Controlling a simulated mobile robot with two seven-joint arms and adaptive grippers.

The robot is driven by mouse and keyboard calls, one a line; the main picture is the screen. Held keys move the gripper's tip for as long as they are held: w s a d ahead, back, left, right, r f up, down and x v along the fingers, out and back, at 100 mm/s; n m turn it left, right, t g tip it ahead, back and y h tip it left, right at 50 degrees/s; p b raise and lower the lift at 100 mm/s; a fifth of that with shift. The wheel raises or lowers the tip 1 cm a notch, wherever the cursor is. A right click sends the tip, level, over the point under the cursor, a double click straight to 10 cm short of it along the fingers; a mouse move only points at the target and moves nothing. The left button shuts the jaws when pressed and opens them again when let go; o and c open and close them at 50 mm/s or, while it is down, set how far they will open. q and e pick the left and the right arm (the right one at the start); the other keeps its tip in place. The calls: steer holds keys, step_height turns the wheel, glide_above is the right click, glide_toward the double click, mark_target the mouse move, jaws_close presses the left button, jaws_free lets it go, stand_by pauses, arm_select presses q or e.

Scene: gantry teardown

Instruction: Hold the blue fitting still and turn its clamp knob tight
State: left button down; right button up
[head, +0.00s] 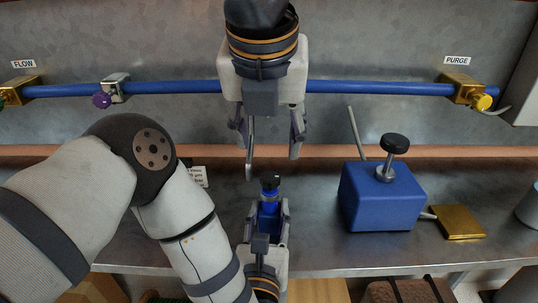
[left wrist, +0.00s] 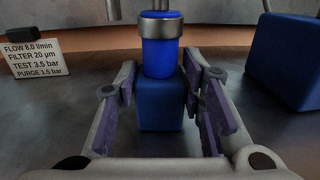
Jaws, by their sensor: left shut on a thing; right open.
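The small blue fitting (head: 268,209) stands upright on the metal bench, with a dark knob (head: 270,181) on top. In the left wrist view the blue fitting (left wrist: 160,58) has a grey metal collar above a square blue lower block; its knob is cut off by the top edge. My left gripper (head: 266,228) is shut on the fitting from the front, with its purple-padded fingers (left wrist: 160,108) either side of the lower block. My right gripper (head: 272,150) points down, open and empty, above the knob and apart from it.
A larger blue box (head: 375,200) with a black knob (head: 394,143) stands to the right, beside a brass plate (head: 459,222). A blue pipe (head: 370,88) runs along the back wall with brass end blocks. A label card (left wrist: 36,60) stands left of the fitting.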

steer(key=shift+s+r, duration=0.2)
steer(key=shift+r, duration=0.25)
arm_select(q)
steer(key=c, duration=1)
jaws_free()
